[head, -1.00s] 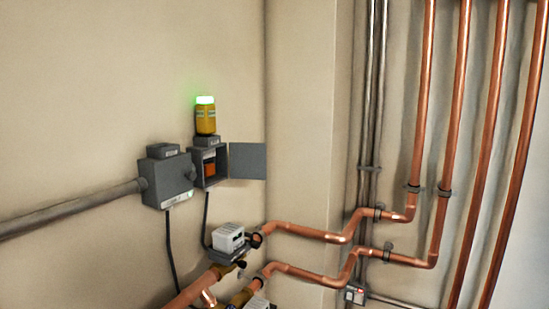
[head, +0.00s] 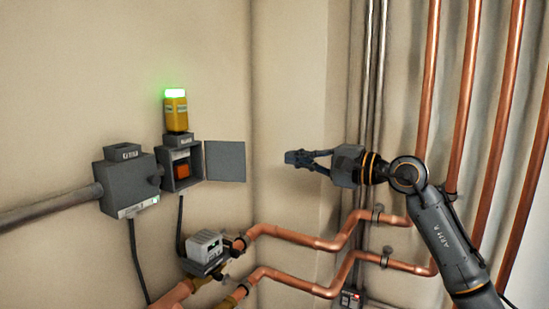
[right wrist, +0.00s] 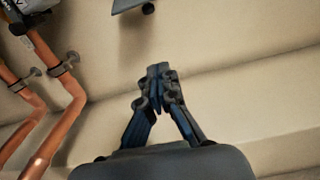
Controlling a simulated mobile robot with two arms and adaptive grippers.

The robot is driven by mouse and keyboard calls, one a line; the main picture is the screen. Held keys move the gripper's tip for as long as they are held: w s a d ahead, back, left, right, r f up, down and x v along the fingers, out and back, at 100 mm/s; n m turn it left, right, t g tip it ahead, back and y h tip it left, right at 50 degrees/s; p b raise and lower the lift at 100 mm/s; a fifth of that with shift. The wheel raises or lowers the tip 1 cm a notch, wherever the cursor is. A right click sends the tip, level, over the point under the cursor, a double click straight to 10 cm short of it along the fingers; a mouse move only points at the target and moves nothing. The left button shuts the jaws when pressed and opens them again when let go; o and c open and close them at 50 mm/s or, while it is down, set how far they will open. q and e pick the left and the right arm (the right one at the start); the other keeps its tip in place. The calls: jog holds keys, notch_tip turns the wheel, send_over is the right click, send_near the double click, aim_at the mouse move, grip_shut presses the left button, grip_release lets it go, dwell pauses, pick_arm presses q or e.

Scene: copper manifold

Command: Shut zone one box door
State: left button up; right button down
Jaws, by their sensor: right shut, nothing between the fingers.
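The zone one box (head: 181,170) is a small grey wall box with an orange part inside. Its flat grey door (head: 225,161) stands wide open, swung out to the right. In the right wrist view a dark grey plate (right wrist: 127,5), probably the door's edge, shows at the top. My right gripper (head: 291,158) is shut and empty, to the right of the door with a clear gap between them. Its closed fingertips also show in the right wrist view (right wrist: 159,72). My left gripper is not in view.
A yellow canister with a green-lit top (head: 176,110) stands above the box. A larger grey box (head: 130,185) with a conduit is at its left. Vertical copper pipes (head: 465,90) stand behind my right arm.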

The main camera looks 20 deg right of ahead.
aim_at(227, 160)
jog(key=p+x, duration=0.5)
jog(key=x, duration=0.5)
jog(key=s, duration=0.1)
jog(key=s+a+p, duration=0.2)
jog(key=shift+s+a, duration=0.25)
jog(key=shift+s, duration=0.1)
